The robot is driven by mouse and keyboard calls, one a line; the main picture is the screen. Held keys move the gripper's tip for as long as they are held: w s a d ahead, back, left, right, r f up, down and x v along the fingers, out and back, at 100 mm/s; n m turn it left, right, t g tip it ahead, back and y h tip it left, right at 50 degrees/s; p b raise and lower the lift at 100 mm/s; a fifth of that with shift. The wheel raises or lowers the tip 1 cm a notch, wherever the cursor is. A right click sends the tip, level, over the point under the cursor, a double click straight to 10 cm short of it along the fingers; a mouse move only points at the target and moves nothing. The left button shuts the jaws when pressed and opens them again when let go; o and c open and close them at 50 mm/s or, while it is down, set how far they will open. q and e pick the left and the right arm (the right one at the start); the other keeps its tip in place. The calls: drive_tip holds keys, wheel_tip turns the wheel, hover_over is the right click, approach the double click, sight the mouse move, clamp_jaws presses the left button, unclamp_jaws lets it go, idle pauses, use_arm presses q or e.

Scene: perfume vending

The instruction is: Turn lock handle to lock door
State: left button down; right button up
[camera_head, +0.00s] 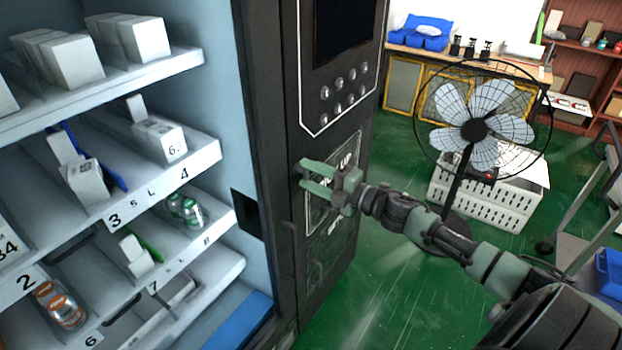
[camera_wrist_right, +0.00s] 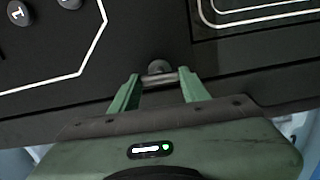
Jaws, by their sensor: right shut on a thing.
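The black front panel (camera_head: 285,130) of the vending machine, with its keypad, stands to the right of the stocked shelves. The lock handle (camera_wrist_right: 158,67) is a small dark knob with a grey bar at the panel's edge, in the top middle of the right wrist view. My right gripper (camera_head: 302,177) reaches in from the right and its green fingers are shut on the handle. In the right wrist view the fingers (camera_wrist_right: 158,82) stand on either side of the bar. In the head view the fingers hide most of the handle. My left gripper is not in view.
Shelves (camera_head: 150,70) with boxes and bottles fill the left. A standing fan (camera_head: 474,130) and a white crate (camera_head: 450,185) stand behind my right arm. A bench (camera_head: 405,85) and bookshelf are at the back. Green floor (camera_head: 385,270) is clear beside the machine.

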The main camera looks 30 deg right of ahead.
drive_tip(key=shift+f+n, duration=0.1)
drive_tip(key=shift+n, duration=0.3)
drive_tip(key=o, duration=1.4)
drive_tip(key=shift+c, duration=0.2)
drive_tip(key=shift+s, duration=0.1)
drive_tip(key=b+v, duration=0.2)
drive_tip(key=v, duration=0.5)
drive_tip(key=shift+s, duration=0.35)
drive_tip(key=shift+d, duration=0.15)
